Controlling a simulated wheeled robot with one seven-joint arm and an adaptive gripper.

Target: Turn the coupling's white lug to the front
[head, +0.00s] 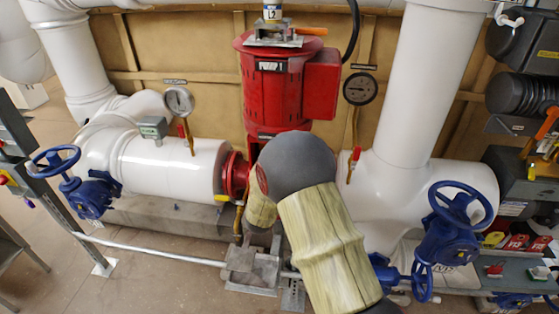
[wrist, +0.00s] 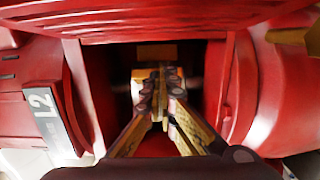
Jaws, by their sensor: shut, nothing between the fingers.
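The red pump (head: 285,85) stands upright in the middle of the head view. In the wrist view its red housing (wrist: 245,85) frames a dark opening. Inside is an orange and pale part (wrist: 139,76), which looks like the coupling. My gripper (wrist: 161,84) reaches into the opening, its fingers together and empty. The fingertips overlap this part in the picture; I cannot tell whether they touch it. The fingers cover much of it. I cannot tell for sure which pale patch is the white lug. In the head view my arm hides the coupling and my gripper.
Red walls stand close on both sides of my fingers. A label reading L2 (wrist: 48,115) is at the left. White pipes, a left gauge (head: 179,101), a right gauge (head: 360,89), a left blue handwheel (head: 53,161) and a right blue handwheel (head: 459,205) flank the pump.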

